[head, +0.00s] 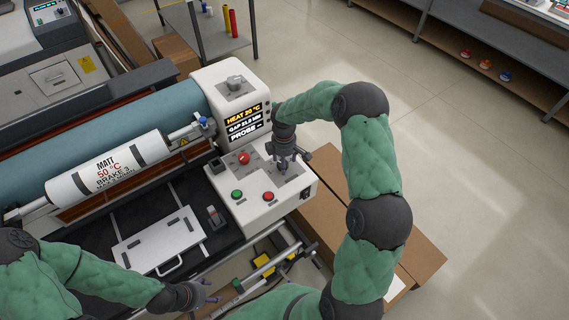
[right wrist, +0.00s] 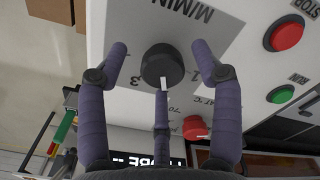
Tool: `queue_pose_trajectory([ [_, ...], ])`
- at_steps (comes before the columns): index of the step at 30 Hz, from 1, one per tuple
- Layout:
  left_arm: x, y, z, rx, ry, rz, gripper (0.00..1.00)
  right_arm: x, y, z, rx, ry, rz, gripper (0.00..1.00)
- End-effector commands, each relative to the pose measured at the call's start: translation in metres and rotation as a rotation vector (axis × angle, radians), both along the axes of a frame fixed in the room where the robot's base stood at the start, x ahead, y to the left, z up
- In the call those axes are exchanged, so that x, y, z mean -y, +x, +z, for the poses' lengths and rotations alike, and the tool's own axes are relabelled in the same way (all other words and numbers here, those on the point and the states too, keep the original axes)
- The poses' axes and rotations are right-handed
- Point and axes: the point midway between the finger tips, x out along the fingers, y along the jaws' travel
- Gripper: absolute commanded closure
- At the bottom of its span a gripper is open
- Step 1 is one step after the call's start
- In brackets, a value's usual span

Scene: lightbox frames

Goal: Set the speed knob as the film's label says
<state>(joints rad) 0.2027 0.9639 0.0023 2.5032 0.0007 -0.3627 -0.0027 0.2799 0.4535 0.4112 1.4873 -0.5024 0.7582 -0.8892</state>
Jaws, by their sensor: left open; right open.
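The speed knob (right wrist: 162,62) is black and round, on a grey panel marked "M/MIN" in the right wrist view. Its white mark points down in that picture, between the printed "3" and "1"; the finger hides any figure there. My right gripper (head: 286,162) is open over the console; its three fingers stand around the knob, and contact cannot be told. My left gripper (head: 207,298) is open and empty at the bottom.
The console (head: 238,115) display reads heat 20 °C. A red knob (head: 244,157), green run button (head: 237,194) and red stop button (head: 268,196) sit close by. A white plate with a handle (head: 158,241) lies left. Cardboard boxes (head: 330,235) stand below right.

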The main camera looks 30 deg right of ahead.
Motion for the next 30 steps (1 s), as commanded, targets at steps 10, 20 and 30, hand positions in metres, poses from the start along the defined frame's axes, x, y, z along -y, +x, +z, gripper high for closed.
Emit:
queue_pose_trajectory([
  [10,0.0,0.0,0.0,0.0,0.0,0.0,0.39,0.001,0.0,0.068,0.001,0.0,-0.001,0.34],
  [20,0.0,0.0,0.0,0.0,0.0,0.0,0.39,0.002,-0.002,0.104,-0.005,0.002,-0.002,0.34],
  [30,0.0,0.0,0.0,0.0,0.0,0.0,0.39,0.002,-0.002,0.106,-0.005,0.002,-0.002,0.34],
])
